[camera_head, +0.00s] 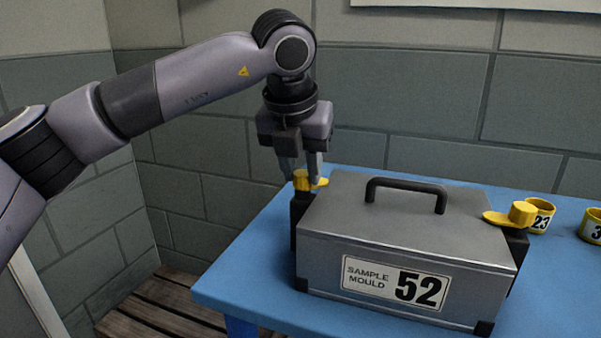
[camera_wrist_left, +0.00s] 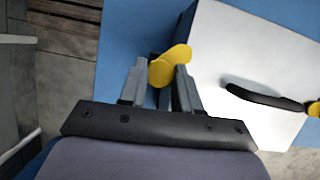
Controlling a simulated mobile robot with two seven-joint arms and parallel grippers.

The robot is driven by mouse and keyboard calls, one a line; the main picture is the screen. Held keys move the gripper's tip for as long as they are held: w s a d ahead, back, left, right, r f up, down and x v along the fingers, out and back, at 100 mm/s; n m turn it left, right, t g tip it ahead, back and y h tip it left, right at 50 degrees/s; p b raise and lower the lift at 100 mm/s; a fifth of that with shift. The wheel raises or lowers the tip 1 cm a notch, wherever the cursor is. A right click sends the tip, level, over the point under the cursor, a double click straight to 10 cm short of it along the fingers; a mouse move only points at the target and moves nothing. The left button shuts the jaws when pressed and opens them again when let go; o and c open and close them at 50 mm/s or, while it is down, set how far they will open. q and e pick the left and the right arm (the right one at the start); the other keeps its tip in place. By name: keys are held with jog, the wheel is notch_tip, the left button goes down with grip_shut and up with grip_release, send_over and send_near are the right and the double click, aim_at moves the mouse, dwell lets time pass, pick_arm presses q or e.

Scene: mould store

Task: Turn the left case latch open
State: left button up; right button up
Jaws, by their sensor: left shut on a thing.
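A grey metal case (camera_head: 400,245) marked "SAMPLE MOULD 52" stands on a blue table. Its left latch (camera_head: 320,183) is a yellow knob with a flat tab on a black mount at the case's left side. My left gripper (camera_head: 301,178) points down from above and is shut on this latch. In the left wrist view, the yellow latch (camera_wrist_left: 172,64) sits between the fingers, its tab angled up and right. The yellow right latch (camera_head: 520,214) is on the case's right side, its tab pointing left over the lid. My right gripper is not in view.
A black handle (camera_head: 407,190) arches over the lid. Yellow rings numbered 23 (camera_head: 540,216) and 3 (camera_head: 592,226) stand right of the case. The blue table (camera_head: 238,285) is clear at front left. A block wall (camera_head: 410,90) stands behind.

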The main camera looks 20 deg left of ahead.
pick_arm(q)
jog(key=n+y, duration=0.1)
jog(key=n, duration=0.1)
jog(key=shift+d+n, duration=0.1)
jog(key=shift+n, duration=0.3)
jog(key=n+y, duration=0.1)
jog(key=n, duration=0.1)
jog(key=n+g, duration=0.1)
jog(key=n, duration=0.2)
jog(key=shift+w+d+y, duration=0.1)
jog(key=shift+y, duration=0.3)
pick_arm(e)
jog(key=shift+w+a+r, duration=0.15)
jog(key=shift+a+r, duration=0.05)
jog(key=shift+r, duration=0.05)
pick_arm(q)
jog(key=shift+n, duration=0.3)
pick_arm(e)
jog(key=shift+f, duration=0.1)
pick_arm(q)
jog(key=o, duration=1)
jog(key=shift+o, duration=0.2)
jog(key=p+v, duration=0.1)
jog(key=v, duration=0.6)
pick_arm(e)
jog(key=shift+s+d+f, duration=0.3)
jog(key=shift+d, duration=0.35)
pick_arm(q)
jog(key=shift+r, duration=0.15)
